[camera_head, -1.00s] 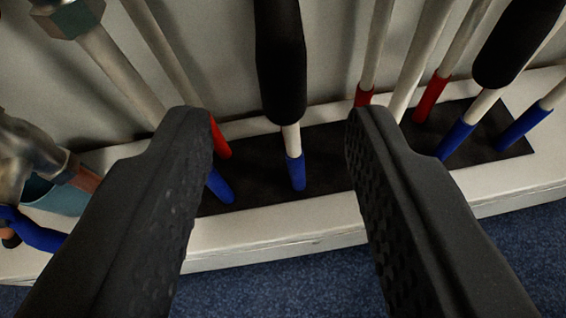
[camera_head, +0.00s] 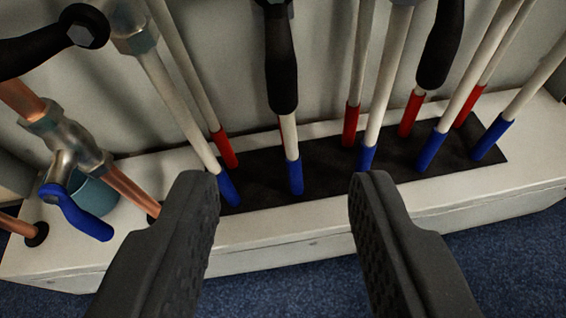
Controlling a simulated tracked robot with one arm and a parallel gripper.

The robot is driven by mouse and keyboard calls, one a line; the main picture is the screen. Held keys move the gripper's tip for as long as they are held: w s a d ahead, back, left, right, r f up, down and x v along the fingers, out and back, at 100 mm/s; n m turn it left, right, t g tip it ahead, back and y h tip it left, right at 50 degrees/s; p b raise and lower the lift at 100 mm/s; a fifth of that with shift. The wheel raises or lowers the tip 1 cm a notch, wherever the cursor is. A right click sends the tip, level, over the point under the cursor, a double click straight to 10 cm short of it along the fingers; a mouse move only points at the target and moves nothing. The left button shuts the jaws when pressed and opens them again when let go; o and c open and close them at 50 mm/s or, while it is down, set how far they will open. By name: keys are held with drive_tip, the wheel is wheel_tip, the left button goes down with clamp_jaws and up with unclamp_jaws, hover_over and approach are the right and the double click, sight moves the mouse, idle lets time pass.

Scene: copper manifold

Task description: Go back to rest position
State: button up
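My gripper (camera_head: 287,185) is open and empty. Its two black fingers come up from the lower edge of the view, wide apart, with nothing between the tips but the view of the white ledge behind. Beyond the tips stand several white pipes with blue or red sleeves at their lower ends, such as a blue sleeve (camera_head: 295,177) in the middle. A black handle (camera_head: 281,70) hangs in front of the middle pipe, above the gap between the fingers. I cannot tell the exact distance from the fingertips to the pipes.
A white ledge (camera_head: 280,228) with a dark inset runs along the wall. At left are copper pipes (camera_head: 130,188), a metal valve with a blue lever (camera_head: 76,212) and a black handle (camera_head: 45,50). Another black handle (camera_head: 440,45) hangs at right. Blue carpet (camera_head: 500,255) lies in front.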

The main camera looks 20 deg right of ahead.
drive_tip(key=w+a+r+t+y, duration=0.1)
drive_tip(key=w+a+r+y, duration=0.15)
drive_tip(key=w+r, duration=0.5)
drive_tip(key=w+a+r+y, duration=0.1)
drive_tip(key=w+a+r, duration=0.35)
drive_tip(key=r, duration=0.65)
wheel_tip(320, 180, up, 39)
drive_tip(key=a+n+t+y, duration=0.1)
drive_tip(key=n+t+y, duration=0.1)
drive_tip(key=n+y, duration=0.15)
drive_tip(key=s+d+r+n, duration=0.1)
drive_tip(key=s+r, duration=0.2)
drive_tip(key=r, duration=0.4)
drive_tip(key=s+d+r, duration=0.1)
drive_tip(key=s+r, duration=0.2)
drive_tip(key=r, duration=0.4)
drive_tip(key=s+d+r+n, duration=0.1)
drive_tip(key=s+d+r, duration=0.1)
drive_tip(key=s+r, duration=0.7)
drive_tip(key=s+d+r+n+h, duration=0.1)
drive_tip(key=s+d+r, duration=0.2)
drive_tip(key=s+r, duration=0.6)
drive_tip(key=s, duration=0.4)
drive_tip(key=shift+d+r+t, duration=0.3)
drive_tip(key=shift+d+r, duration=0.05)
